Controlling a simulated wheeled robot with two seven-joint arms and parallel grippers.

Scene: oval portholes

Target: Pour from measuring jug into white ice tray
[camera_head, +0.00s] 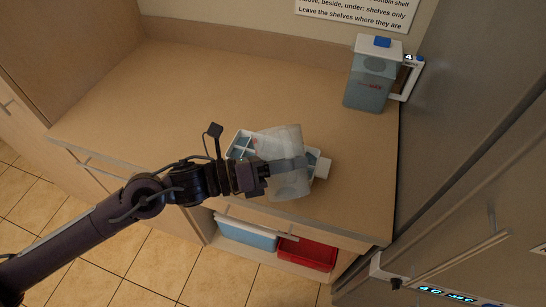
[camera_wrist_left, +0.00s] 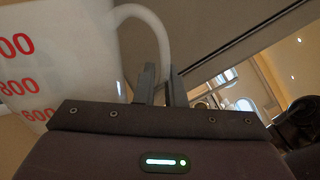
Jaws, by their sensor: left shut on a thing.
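The measuring jug (camera_head: 285,137) is whitish and cloudy, with red markings. My left gripper (camera_head: 298,163) is shut on its handle and holds it over the counter's front part. In the left wrist view, the jug (camera_wrist_left: 60,60) shows large red numbers, and its curved handle (camera_wrist_left: 150,22) runs down to my gripper's fingers (camera_wrist_left: 160,85). The white ice tray (camera_head: 239,143) has blue-looking compartments. It lies on the counter beneath the jug, which hides its middle. Whether liquid is flowing cannot be seen. My right gripper is not in view.
The wooden counter (camera_head: 190,85) is clear at left and back. Blue (camera_head: 245,234) and red (camera_head: 308,254) bins sit below.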

